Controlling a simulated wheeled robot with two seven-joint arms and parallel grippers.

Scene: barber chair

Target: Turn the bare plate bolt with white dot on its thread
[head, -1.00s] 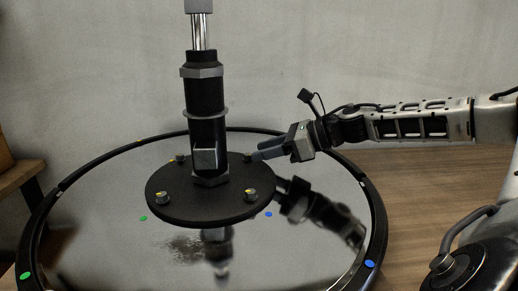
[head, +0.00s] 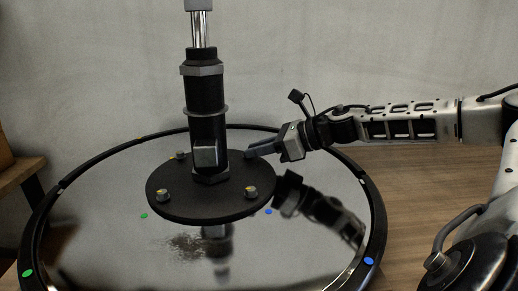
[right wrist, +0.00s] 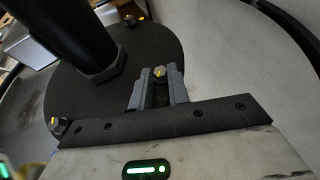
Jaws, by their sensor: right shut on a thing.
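The round black plate (head: 165,208) carries bolts around a thick black column (head: 205,95). My right gripper (head: 252,154) reaches in from the right at the plate's far right edge. In the right wrist view its two grey fingers (right wrist: 159,88) are shut on a metal bolt with a yellow mark on its head (right wrist: 159,72). That bolt is mostly hidden by the fingers in the head view. No white dot on it can be made out. Other bolts stand at the front right (head: 251,193), front left (head: 162,195) and back left (head: 180,155). My left gripper is not in view.
The plate stands above a shiny round base (head: 110,235) with a black rim (head: 375,215). Green (head: 144,216) and blue (head: 268,212) dots mark the base. The column rises close to the left of my gripper. A wooden floor (head: 425,170) lies to the right.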

